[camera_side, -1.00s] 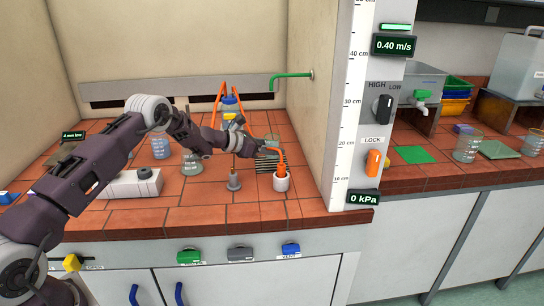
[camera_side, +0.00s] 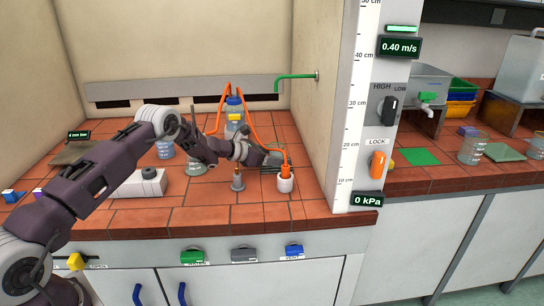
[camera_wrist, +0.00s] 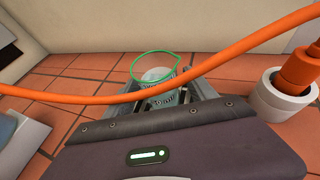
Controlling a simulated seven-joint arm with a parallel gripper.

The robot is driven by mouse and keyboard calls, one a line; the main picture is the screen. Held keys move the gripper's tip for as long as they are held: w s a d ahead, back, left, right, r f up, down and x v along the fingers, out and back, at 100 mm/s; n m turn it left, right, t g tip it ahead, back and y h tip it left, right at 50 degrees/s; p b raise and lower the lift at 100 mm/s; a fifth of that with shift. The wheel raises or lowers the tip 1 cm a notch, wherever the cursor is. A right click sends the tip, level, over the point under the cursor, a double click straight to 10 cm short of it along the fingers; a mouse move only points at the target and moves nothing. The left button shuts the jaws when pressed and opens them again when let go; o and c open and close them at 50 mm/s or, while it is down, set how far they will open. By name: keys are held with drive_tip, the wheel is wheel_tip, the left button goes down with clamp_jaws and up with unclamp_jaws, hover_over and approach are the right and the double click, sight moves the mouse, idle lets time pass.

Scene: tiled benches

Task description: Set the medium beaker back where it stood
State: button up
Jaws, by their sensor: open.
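A clear beaker (camera_wrist: 160,76) with a green rim and printed marks shows in the wrist view, between the fingers of my gripper (camera_wrist: 165,95). I cannot tell whether the fingers touch it. An orange hose crosses in front of it. In the side view my gripper (camera_side: 268,157) is low over the tiled bench at the right, open. There the beaker is mostly hidden behind the gripper and hose. I cannot tell from its marks whether it is the medium one.
The orange hose (camera_wrist: 120,98) runs close over my gripper. A white holder (camera_side: 285,184) with an orange piece stands just right of it, and a grey peg (camera_side: 238,181) in front. A bottle (camera_side: 234,117) stands behind. A flask (camera_side: 195,165) and blue-marked beaker (camera_side: 164,149) are left.

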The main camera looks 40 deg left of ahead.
drive_tip(key=v, duration=1.2)
drive_tip(key=shift+s+f, duration=0.1)
drive_tip(key=shift+f, duration=0.1)
drive_tip(key=s+d+r+m+g+h, duration=0.2)
drive_tip(key=s+d+r+m+g, duration=0.1)
drive_tip(key=s+d+r+m, duration=0.6)
drive_tip(key=s+d+r+m+g+h, duration=0.2)
drive_tip(key=s+d+r+m+g, duration=0.3)
drive_tip(key=d+r, duration=0.6)
drive_tip(key=s+d+m+y, duration=0.25)
drive_tip(key=s+m, duration=0.45)
drive_tip(key=s, duration=0.4)
drive_tip(key=s+d+m+y, duration=0.25)
drive_tip(key=s+m, duration=0.35)
drive_tip(key=s, duration=0.6)
drive_tip(key=s+a+f+m+t+y, duration=0.1)
drive_tip(key=s+a+m+y, duration=0.3)
drive_tip(key=s+a, duration=0.2)
drive_tip(key=shift+s+f+m, duration=0.3)
drive_tip(key=shift+s, duration=0.4)
drive_tip(key=shift+o, duration=0.4)
